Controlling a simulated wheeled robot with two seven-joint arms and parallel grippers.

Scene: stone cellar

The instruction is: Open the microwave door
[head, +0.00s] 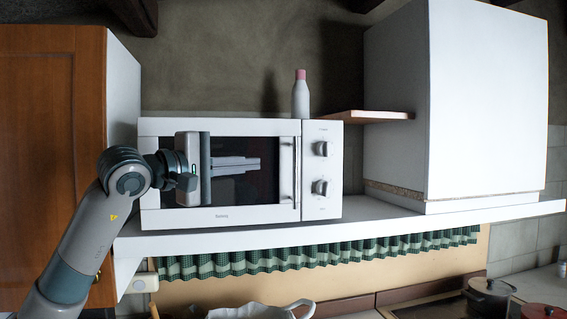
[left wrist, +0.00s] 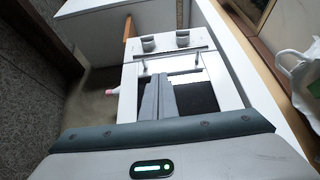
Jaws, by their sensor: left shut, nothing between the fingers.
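The white microwave (head: 255,127) stands on a white shelf, its dark-windowed door (head: 270,185) closed. The upright metal bar handle (head: 295,172) is at the door's right side, beside a panel with two knobs. My left gripper (head: 259,164) is in front of the door window, its fingers pointing right toward the handle. The fingers are shut and empty, with a gap between their tips and the handle. In the left wrist view the shut fingers (left wrist: 160,98) point up the picture toward the handle (left wrist: 169,69), which lies beyond them. My right gripper is not in view.
A white bottle with a pink cap (head: 301,95) stands on top of the microwave. A brown wooden cabinet (head: 45,150) is at left and a white cabinet (head: 480,100) at right. The shelf (head: 390,215) has a bare stretch right of the microwave. Pots (head: 490,297) sit below.

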